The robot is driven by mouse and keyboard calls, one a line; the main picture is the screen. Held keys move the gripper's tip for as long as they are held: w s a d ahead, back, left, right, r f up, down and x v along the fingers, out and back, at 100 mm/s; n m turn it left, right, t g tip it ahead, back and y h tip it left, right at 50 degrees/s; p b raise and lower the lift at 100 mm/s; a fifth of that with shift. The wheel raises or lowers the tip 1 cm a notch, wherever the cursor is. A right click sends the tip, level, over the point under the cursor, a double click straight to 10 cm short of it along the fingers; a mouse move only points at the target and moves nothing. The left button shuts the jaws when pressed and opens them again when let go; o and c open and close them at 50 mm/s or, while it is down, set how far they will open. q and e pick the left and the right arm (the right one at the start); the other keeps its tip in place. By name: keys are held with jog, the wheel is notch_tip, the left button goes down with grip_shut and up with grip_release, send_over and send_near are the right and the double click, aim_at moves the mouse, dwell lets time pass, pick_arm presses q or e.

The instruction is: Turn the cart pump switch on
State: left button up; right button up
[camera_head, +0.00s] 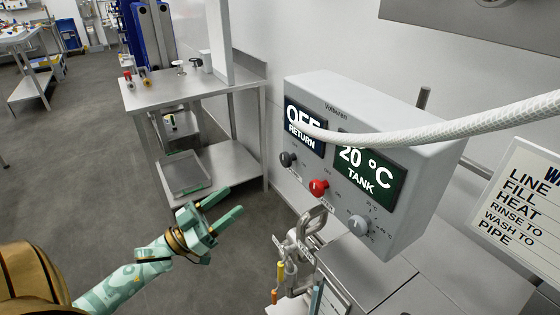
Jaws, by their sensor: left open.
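A light grey control box (395,115) is mounted in the middle right. Its left display (303,128) reads "OFF RETURN" and its right display (368,170) reads "20 °C TANK". Below them are a dark grey knob (288,159), a red knob (319,187) and a light grey knob (358,224). The small labels by the knobs are too small to tell which one is the cart pump switch. My left gripper (226,206) is open and empty, to the left of the box and lower than the red knob, apart from it. My right gripper is not in view.
A white braided hose (440,128) crosses in front of the box and partly covers the displays. Metal fittings (300,250) hang below the knobs. A steel table (190,88) stands behind, and a sign (520,200) is at right.

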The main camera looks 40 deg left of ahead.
aim_at(283, 162)
pick_arm(q)
jog(key=b+x, duration=0.1)
jog(key=x, duration=1.4)
jog(key=shift+w+f+b, duration=0.1)
jog(key=shift+w+b, duration=0.2)
jog(key=shift+c, duration=0.3)
jog(key=c, duration=0.9)
